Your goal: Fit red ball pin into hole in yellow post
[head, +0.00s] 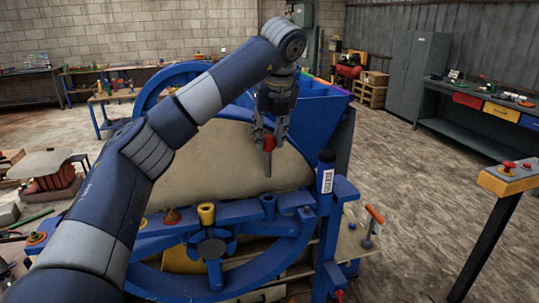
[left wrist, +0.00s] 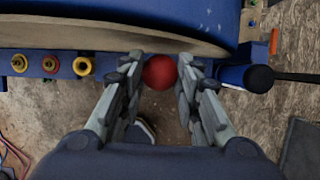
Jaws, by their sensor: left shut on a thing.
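My left gripper (head: 270,140) is shut on the ball of the red ball pin (head: 269,160). The pin's greyish shank points down, in the air above the blue rail. In the left wrist view the red ball (left wrist: 159,72) sits between the fingertips of the gripper (left wrist: 160,76), and its shank is hidden. The yellow post (head: 206,214) stands upright on the rail, lower and to the left of the pin. In the left wrist view its round top, with a dark hole, shows as a yellow ring (left wrist: 83,66). My right gripper is not in view.
A red-topped post (head: 172,216) stands left of the yellow post, and a blue post (head: 268,203) stands right of it. A taller blue post with a white label (head: 327,178) rises farther right. The large beige-faced blue wheel (head: 235,150) is behind the rail.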

